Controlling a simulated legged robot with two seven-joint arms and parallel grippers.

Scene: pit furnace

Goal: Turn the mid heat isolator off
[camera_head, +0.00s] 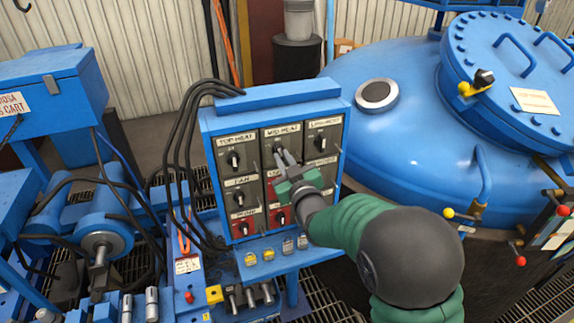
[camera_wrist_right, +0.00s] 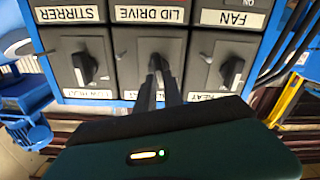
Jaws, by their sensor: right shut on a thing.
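The blue control panel (camera_head: 276,99) stands in the middle of the head view. Its top row holds the top heat isolator (camera_head: 233,159), the mid heat isolator (camera_head: 279,143) and the low heat isolator (camera_head: 320,142). My right gripper (camera_head: 284,156) reaches in from the lower right, its fingers shut on the mid heat isolator's knob. In the upside-down wrist view, the fingertips (camera_wrist_right: 156,66) meet the knob (camera_wrist_right: 155,58), largely hiding it. I cannot tell its exact angle. My left gripper is not in view.
More switches, including the fan switch (camera_head: 238,198), sit below the top row. Black cables (camera_head: 186,130) hang along the panel's left side. The big blue furnace vessel (camera_head: 405,130) stands close on the right. Padlocks (camera_head: 268,254) lie on the ledge below.

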